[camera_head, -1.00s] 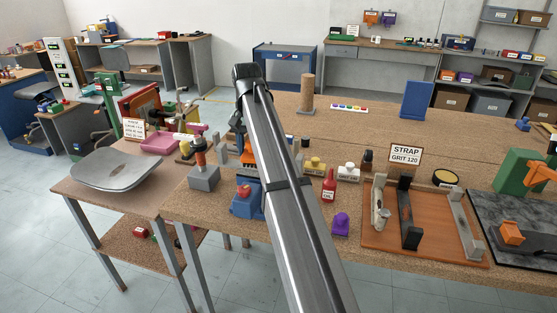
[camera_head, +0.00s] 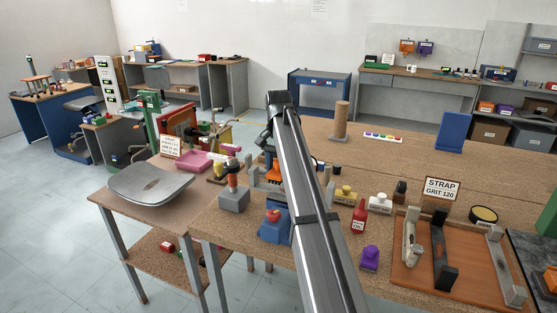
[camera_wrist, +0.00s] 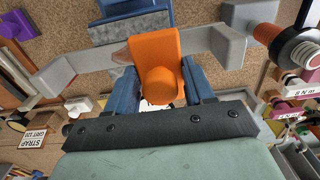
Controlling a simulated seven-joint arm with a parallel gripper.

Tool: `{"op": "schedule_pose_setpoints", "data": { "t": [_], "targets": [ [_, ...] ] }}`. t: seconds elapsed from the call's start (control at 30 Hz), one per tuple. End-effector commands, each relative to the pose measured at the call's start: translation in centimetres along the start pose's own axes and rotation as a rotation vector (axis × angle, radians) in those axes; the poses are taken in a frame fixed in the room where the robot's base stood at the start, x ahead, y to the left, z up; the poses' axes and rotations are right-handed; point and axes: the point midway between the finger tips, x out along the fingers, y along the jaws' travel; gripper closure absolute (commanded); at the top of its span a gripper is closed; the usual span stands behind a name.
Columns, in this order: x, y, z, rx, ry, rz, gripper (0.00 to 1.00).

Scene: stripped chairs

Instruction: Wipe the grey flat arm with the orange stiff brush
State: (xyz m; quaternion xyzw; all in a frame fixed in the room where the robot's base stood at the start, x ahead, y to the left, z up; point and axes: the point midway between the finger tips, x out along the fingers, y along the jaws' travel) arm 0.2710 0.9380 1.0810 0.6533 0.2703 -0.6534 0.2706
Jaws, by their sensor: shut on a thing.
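My gripper (camera_wrist: 161,88) is shut on the orange stiff brush (camera_wrist: 153,50), its blue fingers on either side of the brush's round knob. The brush also shows in the head view as a small orange patch (camera_head: 274,172) left of my arm. The grey flat arm (camera_wrist: 90,63) lies across the wrist view behind the brush, with a raised block at each end. The brush covers its middle; whether they touch, I cannot tell. In the head view only part of the grey arm (camera_head: 262,186) shows, the rest hidden by my arm. A blue vise (camera_wrist: 135,8) stands at the grey arm's middle.
A grey block with an orange-collared tool (camera_head: 233,197) stands left of the vise. A red bottle (camera_head: 359,217) and purple piece (camera_head: 370,257) stand right. An orange-brown tray (camera_head: 465,275) holds more arms by the STRAP sign (camera_head: 441,188). A grey seat shell (camera_head: 150,182) lies left.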

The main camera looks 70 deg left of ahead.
Motion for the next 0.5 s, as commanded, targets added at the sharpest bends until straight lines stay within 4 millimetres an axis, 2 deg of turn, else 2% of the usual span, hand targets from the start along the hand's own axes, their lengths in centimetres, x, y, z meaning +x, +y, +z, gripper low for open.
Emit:
{"op": "schedule_pose_setpoints", "data": {
  "t": [0.37,0.47,0.5],
  "targets": [
    [3.5,0.0,0.1,0.000,0.000,0.000,0.72],
    [5.0,0.4,0.1,0.001,0.000,0.000,0.71],
    [4.7,0.8,0.1,0.001,0.001,0.000,0.76]
  ]
}}
